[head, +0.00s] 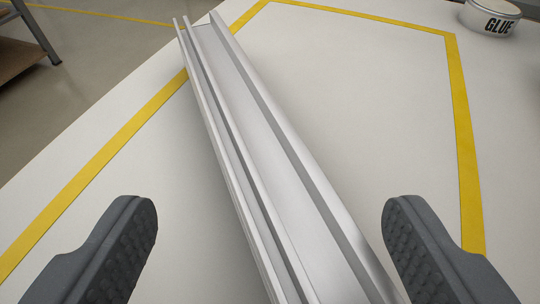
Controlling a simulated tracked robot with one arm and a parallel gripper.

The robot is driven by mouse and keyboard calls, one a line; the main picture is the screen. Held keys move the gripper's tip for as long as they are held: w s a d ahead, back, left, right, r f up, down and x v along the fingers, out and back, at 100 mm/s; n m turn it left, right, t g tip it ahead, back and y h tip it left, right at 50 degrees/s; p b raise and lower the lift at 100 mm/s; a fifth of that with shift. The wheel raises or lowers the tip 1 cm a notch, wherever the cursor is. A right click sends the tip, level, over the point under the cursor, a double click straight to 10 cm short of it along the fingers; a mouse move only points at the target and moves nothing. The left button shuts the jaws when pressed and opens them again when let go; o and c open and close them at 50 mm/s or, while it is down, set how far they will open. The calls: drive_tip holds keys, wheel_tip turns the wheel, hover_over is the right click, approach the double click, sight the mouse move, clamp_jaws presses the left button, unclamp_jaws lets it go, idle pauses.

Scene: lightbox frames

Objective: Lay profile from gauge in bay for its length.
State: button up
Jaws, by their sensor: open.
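One long silver metal profile (262,128) with channels along its length lies on the white table in the head view. It runs from the top left of centre down past the bottom edge, where its near end is out of view. Its far end lies over or beyond the yellow tape line on the left. My gripper (270,225) is open, with one dark finger on each side of the profile and a visible gap on both sides. Nothing is held. No gauge or bay can be made out.
Yellow tape (462,140) outlines an area on the white table (400,110). A round tin marked GLUE (490,18) stands at the top right. The table's edge runs along the left, with floor beyond and part of a shelf or bench (22,45) at the top left.

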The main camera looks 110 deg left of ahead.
sight(271, 174)
drive_tip(key=shift+b+x, duration=0.45)
drive_tip(key=shift+x, duration=1.75)
drive_tip(key=shift+w+f, duration=0.1)
drive_tip(key=shift+w, duration=0.05)
drive_tip(key=c, duration=1.3)
drive_tip(key=shift+d, duration=0.1)
drive_tip(key=shift+c, duration=0.7)
